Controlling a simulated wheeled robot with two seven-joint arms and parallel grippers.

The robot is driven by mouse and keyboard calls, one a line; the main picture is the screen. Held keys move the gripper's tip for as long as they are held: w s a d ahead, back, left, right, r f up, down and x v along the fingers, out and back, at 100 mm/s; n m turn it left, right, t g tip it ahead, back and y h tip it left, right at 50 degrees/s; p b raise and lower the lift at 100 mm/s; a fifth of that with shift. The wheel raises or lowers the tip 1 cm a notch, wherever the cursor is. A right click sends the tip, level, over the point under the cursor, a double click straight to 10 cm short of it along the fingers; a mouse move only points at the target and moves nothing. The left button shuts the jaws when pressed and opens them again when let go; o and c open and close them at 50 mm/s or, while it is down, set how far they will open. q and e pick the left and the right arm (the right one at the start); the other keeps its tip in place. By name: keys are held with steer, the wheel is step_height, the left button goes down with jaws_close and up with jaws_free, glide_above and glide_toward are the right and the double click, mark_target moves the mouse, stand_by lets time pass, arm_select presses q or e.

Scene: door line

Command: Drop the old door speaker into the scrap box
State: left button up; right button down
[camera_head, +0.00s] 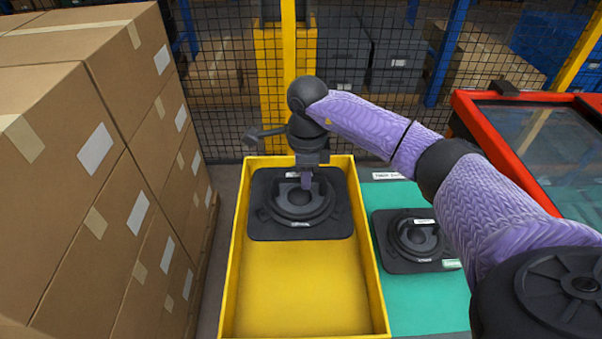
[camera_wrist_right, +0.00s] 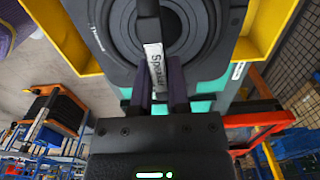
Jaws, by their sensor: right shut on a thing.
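A black door speaker (camera_head: 262,222) on a square plate is in my right gripper (camera_head: 306,176), at the far end of the yellow box (camera_head: 300,300). The speaker looks held over the box's inside, within its rims; its exact height above the floor of the box is hard to tell. In the right wrist view, my right gripper (camera_wrist_right: 160,88) has its two purple fingers closed at the part with a white "Speaker" label (camera_wrist_right: 155,62), with the round speaker (camera_wrist_right: 110,35) behind. The near part of the box is empty. My left gripper is not in view.
Another black speaker (camera_head: 385,240) with a green tag lies on a teal mat (camera_head: 425,300) right of the box. Stacked cartons (camera_head: 80,170) stand close on the left. A mesh fence (camera_head: 225,100) is behind, and a red-framed panel (camera_head: 540,150) is at the right.

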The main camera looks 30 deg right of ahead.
steer(key=shift+d+f, duration=0.1)
steer(key=shift+f, duration=0.3)
step_height(320, 180, down, 9)
steer(key=b, duration=0.7)
steer(key=shift+s+f+b, duration=0.1)
steer(key=shift+b, duration=0.2)
steer(key=shift+f+b, duration=0.35)
steer(key=shift+f, duration=0.15)
steer(key=shift+r, duration=0.1)
steer(key=c, duration=0.5)
jaws_free()
step_height(320, 180, up, 10)
steer(key=shift+d+f+p, duration=0.1)
steer(key=shift+p, duration=0.95)
